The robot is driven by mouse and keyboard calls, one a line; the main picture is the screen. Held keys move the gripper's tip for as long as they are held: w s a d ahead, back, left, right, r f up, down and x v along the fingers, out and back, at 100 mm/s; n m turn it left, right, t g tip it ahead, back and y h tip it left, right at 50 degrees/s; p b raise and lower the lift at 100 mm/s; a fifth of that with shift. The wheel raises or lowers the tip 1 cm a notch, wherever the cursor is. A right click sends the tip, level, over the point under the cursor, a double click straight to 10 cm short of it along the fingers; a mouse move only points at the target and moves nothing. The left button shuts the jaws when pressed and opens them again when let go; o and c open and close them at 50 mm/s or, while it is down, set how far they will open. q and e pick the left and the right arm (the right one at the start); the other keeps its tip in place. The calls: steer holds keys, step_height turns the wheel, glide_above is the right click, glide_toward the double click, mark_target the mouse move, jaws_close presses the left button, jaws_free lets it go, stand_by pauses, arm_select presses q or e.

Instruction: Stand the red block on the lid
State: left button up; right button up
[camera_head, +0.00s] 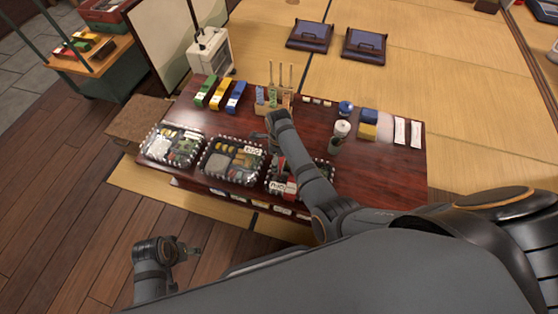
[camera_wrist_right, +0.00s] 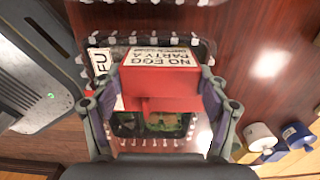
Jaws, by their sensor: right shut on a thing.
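A red block (camera_wrist_right: 160,92) with a white label reading "NO EGG PARTY A" is between the fingers of my right gripper (camera_wrist_right: 158,98), which is shut on it. In the head view my right gripper (camera_head: 283,164) points down over the right-hand lunch box. That box's lid (camera_wrist_right: 150,143) has a checkered rim and a white "FU..." label, and lies below the block; the block hides its middle. I cannot tell whether the block touches the lid. My left gripper (camera_head: 192,251) is empty, away from the table; its finger opening is unclear.
Two more lidded lunch boxes, the middle one (camera_head: 231,180) and the left one (camera_head: 172,158), line the table's front edge. Green, yellow and blue blocks (camera_head: 221,94) stand behind them. A wooden holder (camera_head: 262,107) with sticks, a white-topped bottle (camera_head: 341,128) and white packets (camera_head: 399,131) stand further right.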

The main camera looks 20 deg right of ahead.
stand_by(0.3)
steer(key=o, duration=0.7)
steer(key=shift+f, duration=0.15)
steer(key=o, duration=0.4)
steer(key=shift+o, duration=0.2)
